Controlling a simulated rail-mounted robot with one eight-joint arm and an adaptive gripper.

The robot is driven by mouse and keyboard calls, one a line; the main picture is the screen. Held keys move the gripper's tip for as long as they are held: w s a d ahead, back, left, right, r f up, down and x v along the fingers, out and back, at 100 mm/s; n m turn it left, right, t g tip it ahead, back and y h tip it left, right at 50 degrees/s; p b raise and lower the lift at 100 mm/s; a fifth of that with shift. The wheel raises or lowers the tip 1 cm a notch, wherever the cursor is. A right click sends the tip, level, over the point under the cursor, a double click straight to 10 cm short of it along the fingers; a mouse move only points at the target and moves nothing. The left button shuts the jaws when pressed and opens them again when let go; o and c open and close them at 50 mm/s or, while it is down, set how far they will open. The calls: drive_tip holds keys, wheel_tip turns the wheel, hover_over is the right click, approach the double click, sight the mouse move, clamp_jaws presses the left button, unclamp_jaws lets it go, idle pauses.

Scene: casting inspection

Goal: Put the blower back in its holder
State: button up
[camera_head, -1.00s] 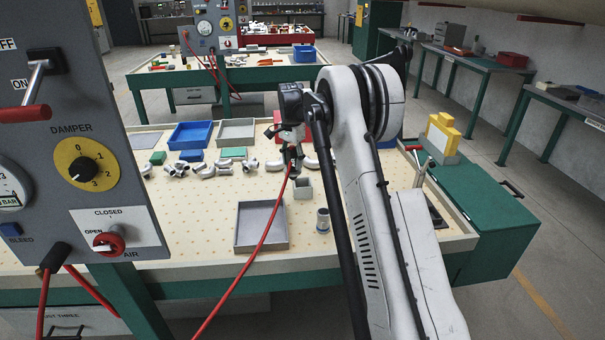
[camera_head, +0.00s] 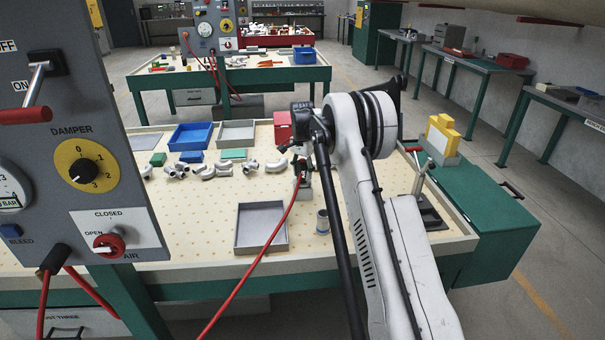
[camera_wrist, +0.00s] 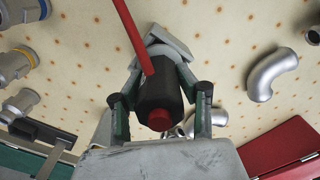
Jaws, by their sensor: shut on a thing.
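The blower (camera_wrist: 155,98) is a dark cylinder with a red end, and a red hose runs from it. My gripper (camera_wrist: 160,112) is shut on it, with one finger on each side in the wrist view. A small grey block-like holder (camera_wrist: 172,46) shows just beyond the blower there. In the head view my gripper (camera_head: 301,168) is low over the pegboard table, at the top of the red hose. My gripper and the hose largely hide the blower and holder there. I cannot tell whether the blower is inside the holder.
A grey tray (camera_head: 262,248) and a small metal cup (camera_head: 323,222) are nearby on the table. Several pipe elbows (camera_head: 224,168), a blue bin (camera_head: 190,136) and a red box (camera_head: 283,127) lie behind. The grey control panel (camera_head: 85,150) stands at left.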

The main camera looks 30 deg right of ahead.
drive_tip(key=shift+f, duration=0.15)
drive_tip(key=o, duration=1.2)
